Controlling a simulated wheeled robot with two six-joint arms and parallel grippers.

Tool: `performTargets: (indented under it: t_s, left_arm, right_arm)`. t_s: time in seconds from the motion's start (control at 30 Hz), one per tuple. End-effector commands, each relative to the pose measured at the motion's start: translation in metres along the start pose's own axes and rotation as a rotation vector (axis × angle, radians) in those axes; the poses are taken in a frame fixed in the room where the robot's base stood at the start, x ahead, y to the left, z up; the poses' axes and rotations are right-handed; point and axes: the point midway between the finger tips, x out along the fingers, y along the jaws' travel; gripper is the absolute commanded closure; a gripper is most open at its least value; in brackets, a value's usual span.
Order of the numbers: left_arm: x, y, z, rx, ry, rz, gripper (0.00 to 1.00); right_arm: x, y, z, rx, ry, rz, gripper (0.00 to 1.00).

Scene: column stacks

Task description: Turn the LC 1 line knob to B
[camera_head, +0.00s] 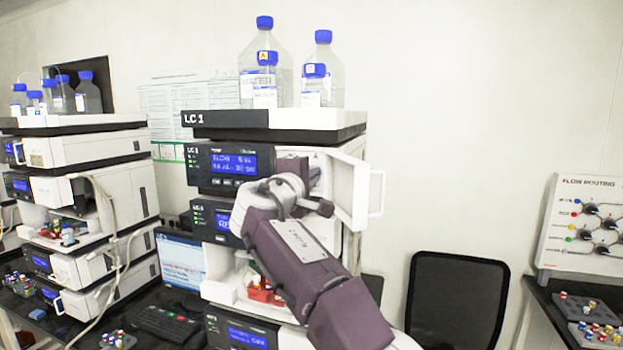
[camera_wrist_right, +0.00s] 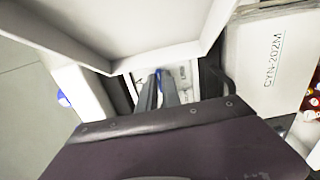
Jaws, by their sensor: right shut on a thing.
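The LC 1 stack (camera_head: 198,119) stands in the middle of the head view, with a white door (camera_head: 353,190) swung open on its right side. My right arm reaches up from the lower right, and my right gripper (camera_head: 315,174) is at the open module behind that door. In the right wrist view the two dark fingers of my right gripper (camera_wrist_right: 160,88) are close together, shut on a small blue part (camera_wrist_right: 159,74), apparently the line knob. My left gripper is out of view.
Bottles with blue caps (camera_head: 264,75) stand on top of the stack. The open door is close beside my right wrist. A second stack (camera_head: 100,150) stands at left, a black chair (camera_head: 458,300) at lower right, and a flow routing panel (camera_head: 585,220) at far right.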

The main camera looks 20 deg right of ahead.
Motion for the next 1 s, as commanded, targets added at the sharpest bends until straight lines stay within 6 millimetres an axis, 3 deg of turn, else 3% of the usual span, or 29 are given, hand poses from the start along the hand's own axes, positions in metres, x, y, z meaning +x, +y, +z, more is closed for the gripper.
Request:
performTargets:
  t_s: [0.53, 0.57, 0.6, 0.87, 1.0]
  left_arm:
    - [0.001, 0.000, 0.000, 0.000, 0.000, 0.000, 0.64]
    - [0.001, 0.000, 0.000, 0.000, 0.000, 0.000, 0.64]
    - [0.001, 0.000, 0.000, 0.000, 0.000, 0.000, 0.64]
    - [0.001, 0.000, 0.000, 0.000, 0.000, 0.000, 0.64]
    - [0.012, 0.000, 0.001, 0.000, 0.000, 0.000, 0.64]
  right_arm:
    - [0.000, 0.000, 0.000, 0.023, -0.001, -0.001, 1.00]
    - [0.000, 0.000, 0.000, 0.023, -0.001, -0.001, 0.86]
    - [0.000, 0.000, 0.000, 0.023, -0.001, -0.001, 0.83]
    - [0.000, 0.000, 0.000, 0.022, 0.000, 0.000, 0.83]
    - [-0.015, -0.004, -0.001, 0.023, 0.003, 0.000, 0.83]
